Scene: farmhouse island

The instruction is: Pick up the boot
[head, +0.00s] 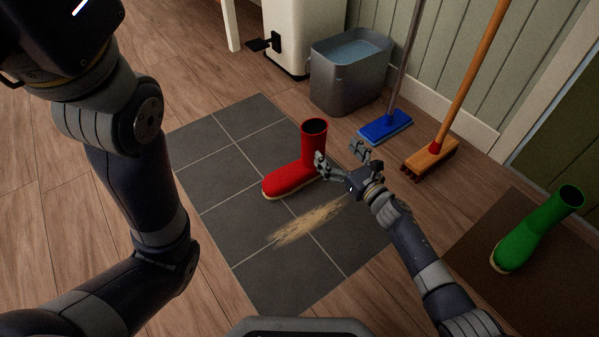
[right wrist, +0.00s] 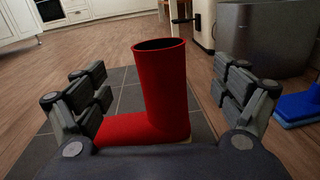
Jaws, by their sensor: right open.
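A red boot (head: 299,169) stands upright on the grey tile patch, its toe pointing left in the head view. In the right wrist view the red boot (right wrist: 165,90) rises between my open fingers, with its shaft nearer the right-hand finger. My right gripper (head: 340,157) is open beside the boot's shaft, and no clear contact shows. A green boot (head: 535,230) stands on a brown mat at the right. My left arm shows at the left of the head view, but its gripper is out of view.
The grey tile patch (head: 237,210) has a smear of tan dirt (head: 308,221). Behind stand a grey bin of water (head: 345,84), a blue mop (head: 385,127), an orange broom (head: 430,160) and a white pedal bin (head: 303,30). The brown mat (head: 480,262) lies right.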

